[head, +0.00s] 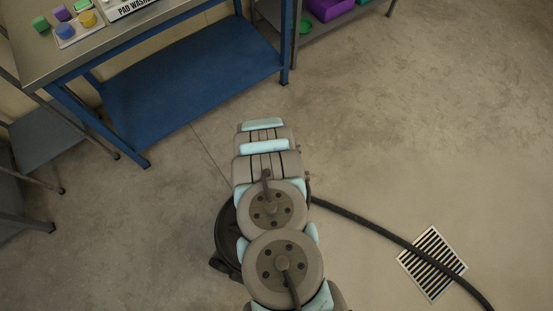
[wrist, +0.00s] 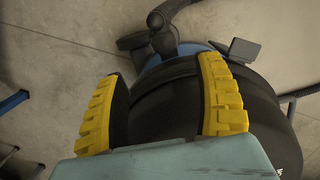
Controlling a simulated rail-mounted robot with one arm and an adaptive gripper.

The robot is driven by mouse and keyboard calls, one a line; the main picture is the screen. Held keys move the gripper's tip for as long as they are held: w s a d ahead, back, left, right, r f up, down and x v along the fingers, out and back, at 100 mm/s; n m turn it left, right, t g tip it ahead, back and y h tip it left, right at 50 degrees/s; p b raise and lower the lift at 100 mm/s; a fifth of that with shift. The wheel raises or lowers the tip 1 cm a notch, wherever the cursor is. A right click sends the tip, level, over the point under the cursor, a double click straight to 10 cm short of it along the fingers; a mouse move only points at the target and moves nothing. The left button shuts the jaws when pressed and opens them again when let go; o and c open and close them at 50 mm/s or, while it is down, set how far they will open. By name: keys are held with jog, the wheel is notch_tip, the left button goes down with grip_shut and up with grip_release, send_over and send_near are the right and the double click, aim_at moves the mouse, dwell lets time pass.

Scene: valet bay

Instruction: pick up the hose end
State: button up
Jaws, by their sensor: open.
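A dark hose (head: 375,228) runs along the floor from beside my arm to the lower right in the head view. In the wrist view, a dark hose (wrist: 172,14) comes in at the top and meets a dark fitting (wrist: 163,42); I cannot tell whether this is the hose end. My gripper (wrist: 160,75) is open, its yellow ribbed fingers apart. Between and beyond them is a large dark rounded body (wrist: 170,105), with some blue behind it. I cannot tell whether the fingers touch it. In the head view my arm hides the gripper.
A dark machine (head: 227,240) shows partly beneath my arm. A blue workbench (head: 190,85) with sponges and a sign on top stands at upper left. A grey shelf (head: 340,30) is at the top. The floor at right is clear except for the hose and a drain grate (head: 432,262).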

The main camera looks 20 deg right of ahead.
jog(key=f+b, duration=0.1)
jog(key=f, duration=0.2)
jog(key=f+b, duration=0.1)
jog(key=f, duration=0.2)
jog(key=w+d+f+b, duration=0.1)
jog(key=f, duration=0.2)
jog(key=shift+f+b, duration=0.2)
jog(key=shift+b, duration=0.2)
jog(key=shift+s+d+f+b, duration=0.15)
jog(key=shift+f+b, duration=0.4)
jog(key=shift+f, duration=0.5)
jog(key=shift+s+d+f+b, duration=0.1)
jog(key=shift+f+b, duration=0.4)
jog(key=shift+f, duration=0.5)
jog(key=shift+w+f+b, duration=0.2)
jog(key=shift+f+b, duration=0.15)
jog(key=shift+f, duration=0.2)
jog(key=c, duration=1.2)
